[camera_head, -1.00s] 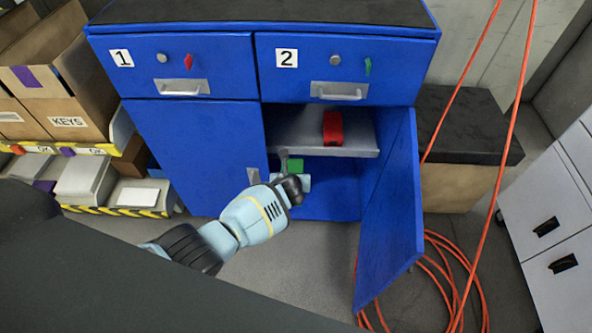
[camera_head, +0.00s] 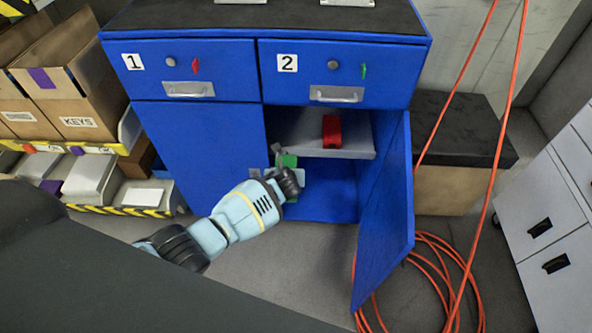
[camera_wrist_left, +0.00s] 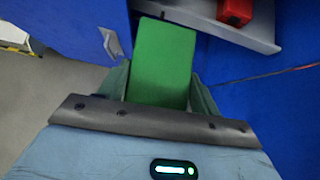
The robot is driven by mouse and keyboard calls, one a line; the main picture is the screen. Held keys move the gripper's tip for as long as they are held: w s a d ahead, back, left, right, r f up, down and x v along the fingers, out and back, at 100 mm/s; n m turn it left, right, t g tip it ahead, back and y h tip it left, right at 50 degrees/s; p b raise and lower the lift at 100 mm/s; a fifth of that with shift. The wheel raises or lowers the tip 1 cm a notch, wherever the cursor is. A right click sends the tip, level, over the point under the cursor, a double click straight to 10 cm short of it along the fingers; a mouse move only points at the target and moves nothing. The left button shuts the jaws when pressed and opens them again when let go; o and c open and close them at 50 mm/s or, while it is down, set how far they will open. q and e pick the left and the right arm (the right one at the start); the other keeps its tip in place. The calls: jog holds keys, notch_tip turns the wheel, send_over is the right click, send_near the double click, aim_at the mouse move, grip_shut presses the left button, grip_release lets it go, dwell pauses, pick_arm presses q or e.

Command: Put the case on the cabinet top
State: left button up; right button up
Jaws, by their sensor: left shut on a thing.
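The green case (camera_wrist_left: 163,62) is between the fingers of my left gripper (camera_wrist_left: 160,92), which is shut on it. In the head view the case (camera_head: 289,161) shows partly behind my left gripper (camera_head: 282,165), at the open right compartment below drawer 2. The blue cabinet's dark top (camera_head: 385,22) is at the upper edge of the head view. My right gripper is not in view.
A red case (camera_head: 331,130) sits on the grey shelf (camera_head: 300,147) inside the compartment. The cabinet door (camera_head: 385,220) stands open to the right. Orange hose (camera_head: 440,262) lies right of it. Cardboard boxes (camera_head: 85,95) stand at left. Two grey items stand on the cabinet top's far part.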

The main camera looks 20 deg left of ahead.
pick_arm(q)
notch_tip(320, 180, up, 19)
jog(key=a, duration=0.3)
jog(key=s+d+r+m+h, duration=0.1)
jog(key=s+d+r+m, duration=0.1)
jog(key=s+r, duration=0.4)
jog(key=s+d+r+m+h, duration=0.1)
jog(key=s+r, duration=0.5)
jog(key=s, duration=0.6)
jog(key=shift+s+d+r+m+h, duration=0.25)
jog(key=shift+s+d+m+h, duration=0.15)
jog(key=shift+h, duration=0.1)
jog(key=shift+w+a, duration=0.1)
